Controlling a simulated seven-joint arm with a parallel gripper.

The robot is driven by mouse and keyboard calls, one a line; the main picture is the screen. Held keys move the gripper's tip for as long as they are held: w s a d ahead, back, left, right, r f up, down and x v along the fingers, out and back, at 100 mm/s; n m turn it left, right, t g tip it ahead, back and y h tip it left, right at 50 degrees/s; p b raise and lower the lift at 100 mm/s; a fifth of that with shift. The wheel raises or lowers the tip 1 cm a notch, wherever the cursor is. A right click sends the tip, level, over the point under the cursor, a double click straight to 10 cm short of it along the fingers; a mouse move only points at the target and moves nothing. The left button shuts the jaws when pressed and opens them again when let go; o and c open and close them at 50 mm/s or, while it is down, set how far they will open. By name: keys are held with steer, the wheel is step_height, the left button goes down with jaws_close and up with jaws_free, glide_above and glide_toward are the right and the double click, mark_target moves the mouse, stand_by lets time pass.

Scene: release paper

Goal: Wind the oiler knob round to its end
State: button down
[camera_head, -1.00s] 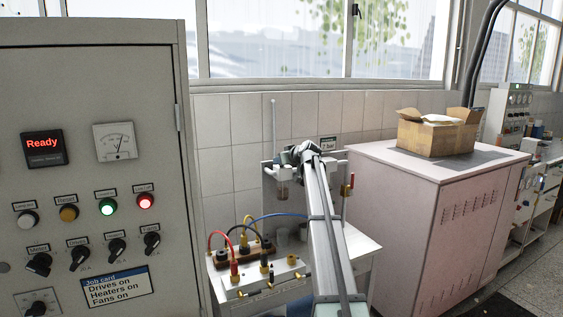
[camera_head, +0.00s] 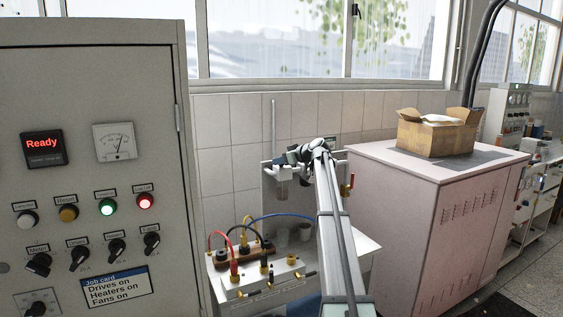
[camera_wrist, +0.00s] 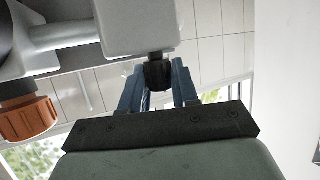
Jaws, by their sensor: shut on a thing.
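The oiler knob (camera_wrist: 157,75) is a short black ribbed knob below a light grey block (camera_wrist: 137,24) in the wrist view. My gripper (camera_wrist: 158,78) has its two blue-grey fingers on either side of this knob and is shut on it. In the head view my gripper (camera_head: 302,154) is at the wall-mounted air unit (camera_head: 281,172), with its fingers and the knob hidden behind my wrist and arm.
An orange-brown knob (camera_wrist: 28,118) sits left of my fingers in the wrist view. A red valve handle (camera_head: 347,188) is right of my arm. Below are a bench block with cables (camera_head: 262,278). The control cabinet (camera_head: 95,90) stands left, a pink cabinet (camera_head: 420,215) right.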

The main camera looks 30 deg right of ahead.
steer(key=c, duration=0.9)
jaws_free()
steer(key=v, duration=1.3)
steer(key=shift+s+r, duration=0.25)
steer(key=shift+s, duration=0.05)
